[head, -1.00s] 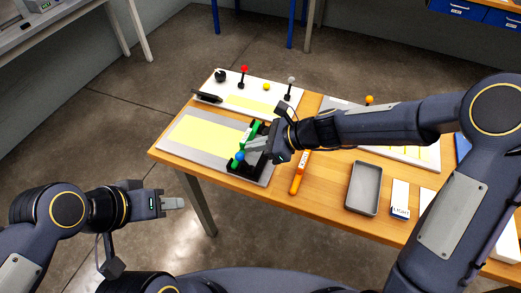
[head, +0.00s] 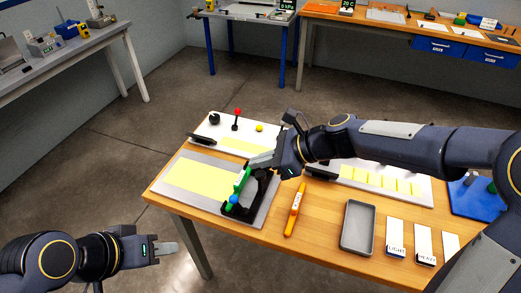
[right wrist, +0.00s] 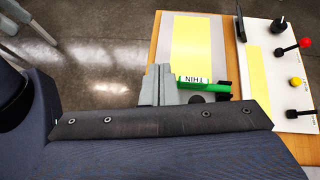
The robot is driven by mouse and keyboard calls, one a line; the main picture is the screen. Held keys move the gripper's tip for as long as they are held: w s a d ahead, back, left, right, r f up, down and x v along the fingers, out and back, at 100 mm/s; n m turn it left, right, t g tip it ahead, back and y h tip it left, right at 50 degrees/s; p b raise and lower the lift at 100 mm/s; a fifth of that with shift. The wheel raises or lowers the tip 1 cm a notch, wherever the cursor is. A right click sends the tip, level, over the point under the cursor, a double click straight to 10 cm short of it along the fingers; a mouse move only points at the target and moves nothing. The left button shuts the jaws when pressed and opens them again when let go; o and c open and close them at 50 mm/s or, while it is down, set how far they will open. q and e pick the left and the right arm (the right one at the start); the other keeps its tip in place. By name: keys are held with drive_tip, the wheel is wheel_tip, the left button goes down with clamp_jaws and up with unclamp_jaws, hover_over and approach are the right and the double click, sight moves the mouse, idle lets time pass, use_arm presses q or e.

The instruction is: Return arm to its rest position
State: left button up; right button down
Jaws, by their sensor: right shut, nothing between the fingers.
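My right gripper (head: 262,161) is shut and empty. In the head view it appears just above and behind the black fixture (head: 262,196), which has a green part (head: 238,190) and a blue ball (head: 233,201). My right arm stretches over the table from the right. My left gripper (head: 166,248) is out over the floor, left of the table, with its fingers together and nothing in them.
On the wooden table (head: 325,215) are an orange marker (head: 296,208), a grey tray (head: 345,235), white label cards (head: 395,232) and a blue holder (head: 480,200). A white panel (head: 205,130) with knobs and levers stands at the back. Floor left of the table is clear.

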drive_tip(key=s+d+r+n+t+h, duration=0.2)
drive_tip(key=s+d+r+n+h, duration=0.1)
drive_tip(key=s+d+n, duration=0.85)
drive_tip(key=s+d+f+n+h, duration=0.2)
drive_tip(key=s+d+n, duration=0.1)
drive_tip(key=s+d, duration=0.2)
drive_tip(key=s+d+f+n+t+h, duration=0.1)
drive_tip(key=s+d+f+n+h, duration=0.1)
drive_tip(key=s+d, duration=0.3)
drive_tip(key=shift+s+d+f+n+t+b, duration=0.3)
drive_tip(key=shift+s+d+f+n+b, duration=0.15)
drive_tip(key=shift+d+n, duration=0.25)
idle(0.3)
